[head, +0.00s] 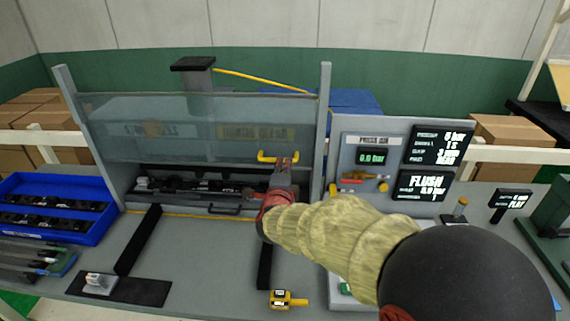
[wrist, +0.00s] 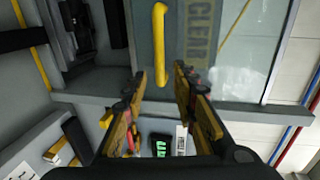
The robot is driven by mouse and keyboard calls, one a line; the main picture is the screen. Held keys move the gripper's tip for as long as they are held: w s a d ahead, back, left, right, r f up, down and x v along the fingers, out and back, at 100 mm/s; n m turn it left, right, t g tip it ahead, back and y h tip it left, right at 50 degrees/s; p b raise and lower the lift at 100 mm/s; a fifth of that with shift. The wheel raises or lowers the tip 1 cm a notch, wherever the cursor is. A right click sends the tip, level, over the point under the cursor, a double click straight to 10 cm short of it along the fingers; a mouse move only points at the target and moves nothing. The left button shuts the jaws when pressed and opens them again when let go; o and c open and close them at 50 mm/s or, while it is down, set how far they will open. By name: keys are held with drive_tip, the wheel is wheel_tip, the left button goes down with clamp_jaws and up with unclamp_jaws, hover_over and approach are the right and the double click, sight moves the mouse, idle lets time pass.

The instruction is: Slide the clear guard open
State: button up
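The clear guard (head: 200,107) is a see-through panel between two grey posts, with its lower edge above the black fixture. A yellow bar handle (head: 264,156) is on the guard's lower right part. In the wrist view the handle (wrist: 159,30) runs up and down the picture on the clear panel (wrist: 205,50). My gripper (head: 284,166) is at the handle in the head view. In the wrist view my gripper (wrist: 159,72) is open, with one finger on each side of the handle's near end. I cannot tell whether either finger touches it.
A black clip fixture (head: 190,187) lies under the guard. A blue bin (head: 60,212) of black parts stands at left. A press panel (head: 371,160) with displays stands at right. A yellow tool (head: 285,299) lies on the front bench. The bench between the black strips is clear.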

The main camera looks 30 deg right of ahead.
drive_tip(key=v, duration=0.4)
drive_tip(key=shift+s+a+r, duration=0.1)
drive_tip(key=shift+s+a, duration=0.15)
drive_tip(key=shift+s, duration=0.1)
drive_tip(key=s+a+f+n+g+y, duration=0.2)
drive_tip(key=a+f+n+y, duration=0.65)
drive_tip(key=a+n, duration=0.4)
drive_tip(key=s+a+n+g+y, duration=0.2)
drive_tip(key=s+a+n+g, duration=0.35)
drive_tip(key=s, duration=0.55)
drive_tip(key=s+d+r+n+h+b, duration=0.1)
drive_tip(key=s+r+n, duration=0.1)
drive_tip(key=s, duration=0.5)
drive_tip(key=s+d+r+n+b, duration=0.1)
drive_tip(key=s+d+r+n, duration=0.1)
drive_tip(key=s, duration=0.5)
drive_tip(key=r+n, duration=0.1)
drive_tip(key=n, duration=0.1)
drive_tip(key=shift+r+n+h, duration=0.2)
drive_tip(key=shift+n+h, duration=0.15)
drive_tip(key=shift+n, duration=0.05)
